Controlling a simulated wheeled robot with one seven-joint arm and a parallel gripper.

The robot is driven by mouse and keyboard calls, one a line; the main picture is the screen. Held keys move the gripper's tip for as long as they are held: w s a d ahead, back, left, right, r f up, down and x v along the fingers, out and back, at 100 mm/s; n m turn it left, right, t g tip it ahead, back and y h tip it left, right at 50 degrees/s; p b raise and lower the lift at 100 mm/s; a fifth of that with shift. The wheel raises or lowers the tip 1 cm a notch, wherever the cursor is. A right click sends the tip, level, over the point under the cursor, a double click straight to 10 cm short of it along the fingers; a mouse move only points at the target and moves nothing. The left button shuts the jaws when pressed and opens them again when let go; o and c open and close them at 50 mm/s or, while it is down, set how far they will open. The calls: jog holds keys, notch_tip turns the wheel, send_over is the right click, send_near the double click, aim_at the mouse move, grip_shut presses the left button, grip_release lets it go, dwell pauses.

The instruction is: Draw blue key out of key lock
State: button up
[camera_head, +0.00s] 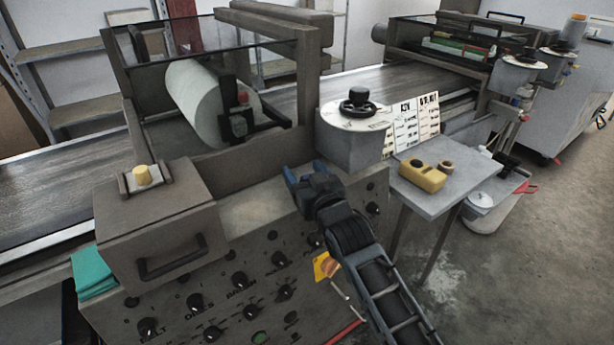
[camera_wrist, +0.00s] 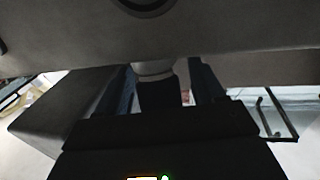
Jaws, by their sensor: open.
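My gripper (camera_head: 304,171) is at the front machine's control panel, below the round dial housing, with its blue fingers apart. In the wrist view my gripper (camera_wrist: 161,75) has one finger on each side of a dark bluish block, which looks like the blue key (camera_wrist: 159,96). The key's far end meets a pale round collar, apparently the key lock (camera_wrist: 155,70), on the grey panel. The fingers look apart from the key; contact is not clear in the dark picture. In the head view the key and lock are hidden behind my gripper.
The control panel (camera_head: 225,285) carries several black knobs. A handled box (camera_head: 160,235) stands to the left and the dial housing (camera_head: 352,145) just above. A small table (camera_head: 450,190) with a yellow device (camera_head: 422,176) stands to the right. Floor beyond is open.

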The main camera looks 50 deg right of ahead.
jog(key=shift+c, duration=0.2)
grip_shut()
jog(key=shift+r+p, duration=1.85)
jog(key=shift+r, duration=0.6)
notch_tip(320, 180, up, 3)
jog(key=shift+p, duration=1.15)
jog(key=shift+s+a+f, duration=0.1)
jog(key=shift+s, duration=0.05)
